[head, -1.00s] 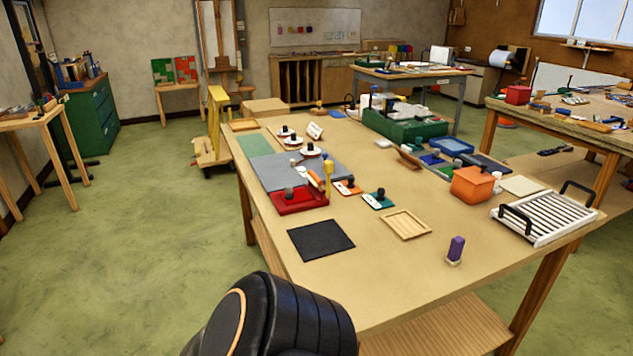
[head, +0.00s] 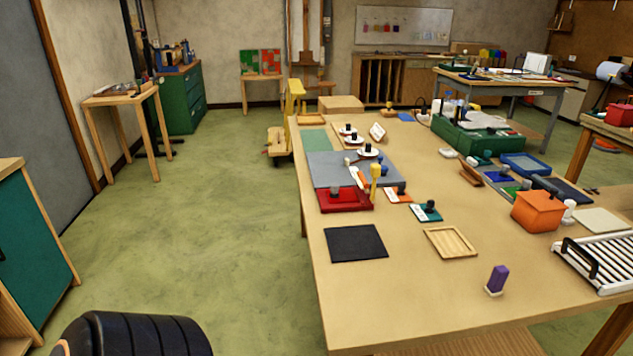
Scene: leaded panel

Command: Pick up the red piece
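Neither of my grippers shows in the head view. Only a black, ribbed part of my own body shows at the bottom left, well apart from the table.
A black mat (head: 355,243), a wooden tray (head: 450,242) and a purple block (head: 497,279) lie nearer on the table. Orange and teal knobbed pieces (head: 426,211) sit right of the red one. A green cabinet (head: 35,250) stands at left; open floor (head: 210,240) lies between.

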